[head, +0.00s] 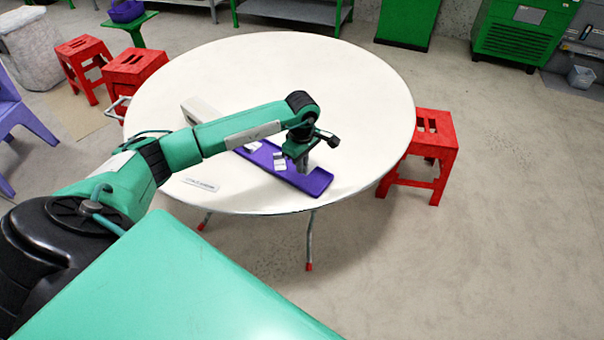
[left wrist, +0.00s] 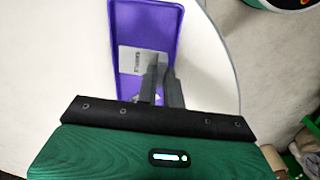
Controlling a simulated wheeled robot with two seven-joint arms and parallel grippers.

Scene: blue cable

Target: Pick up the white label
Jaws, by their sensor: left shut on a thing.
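A white label (head: 280,162) with dark print shows at the fingertips of my left gripper (head: 301,163), over the purple tray (head: 312,184). In the left wrist view the label (left wrist: 130,59) shows beside the fingers of my left gripper (left wrist: 160,74), with the purple tray (left wrist: 142,12) behind it. The fingers are close together, shut on the label, and hide part of it. How far it is above the tray floor is hard to tell. My right gripper is in neither view.
The tray lies on a round white table (head: 340,85). Another small white piece (head: 252,147) is in the tray, and a printed white strip (head: 201,184) lies left of it. A pale box (head: 198,110) stands behind my forearm. Red stools (head: 433,135) surround the table.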

